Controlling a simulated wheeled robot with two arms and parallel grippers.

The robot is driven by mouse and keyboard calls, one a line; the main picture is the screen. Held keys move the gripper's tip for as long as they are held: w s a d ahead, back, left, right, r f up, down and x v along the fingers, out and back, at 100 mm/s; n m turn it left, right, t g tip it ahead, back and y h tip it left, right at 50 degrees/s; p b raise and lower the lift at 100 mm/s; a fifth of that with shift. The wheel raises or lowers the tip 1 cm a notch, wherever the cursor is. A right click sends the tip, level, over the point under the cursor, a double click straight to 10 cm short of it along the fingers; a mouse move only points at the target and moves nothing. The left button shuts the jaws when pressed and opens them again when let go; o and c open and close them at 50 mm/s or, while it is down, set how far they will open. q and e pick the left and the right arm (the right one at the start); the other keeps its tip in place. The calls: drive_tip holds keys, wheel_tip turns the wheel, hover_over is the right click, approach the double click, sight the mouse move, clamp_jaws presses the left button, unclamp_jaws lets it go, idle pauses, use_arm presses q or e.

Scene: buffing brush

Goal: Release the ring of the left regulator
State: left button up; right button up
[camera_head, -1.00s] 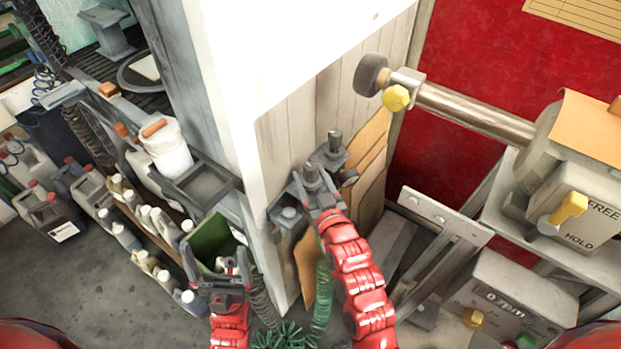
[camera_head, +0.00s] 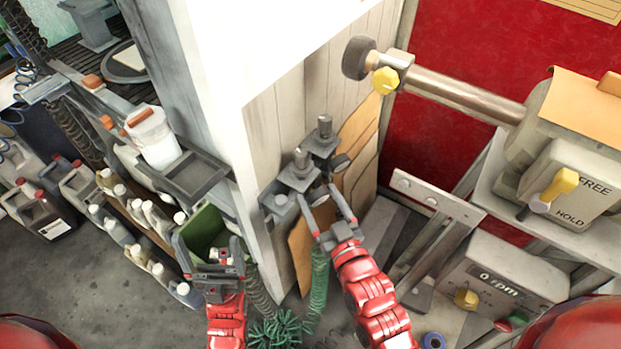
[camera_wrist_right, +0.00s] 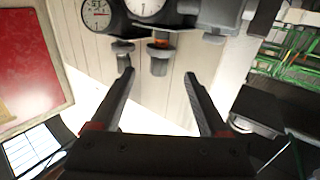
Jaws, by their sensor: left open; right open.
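Grey regulators with upright knobs are mounted on the pale plank wall; in the head view one (camera_head: 301,172) stands nearer and another (camera_head: 323,141) farther back. The right wrist view shows two knobs hanging below round gauges: a small one (camera_wrist_right: 122,52) at left and a larger one (camera_wrist_right: 158,62) with an orange ring (camera_wrist_right: 160,42) above it. I cannot tell for certain which is the left regulator. My right gripper (camera_head: 322,194) is open and empty, its fingers pointing at the regulators, apart from the larger knob. My left gripper (camera_head: 222,252) is open, low beside the post.
A green bin (camera_head: 205,232) is just behind my left gripper. Green coiled hoses (camera_head: 318,290) hang below the regulators. A buffing machine (camera_head: 570,170) with a FREE/HOLD lever and an rpm box (camera_head: 500,285) stand at right.

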drive_tip(key=p+v, duration=0.2)
drive_tip(key=v, duration=0.4)
drive_tip(key=shift+s+p, duration=0.2)
drive_tip(key=shift+p, duration=0.1)
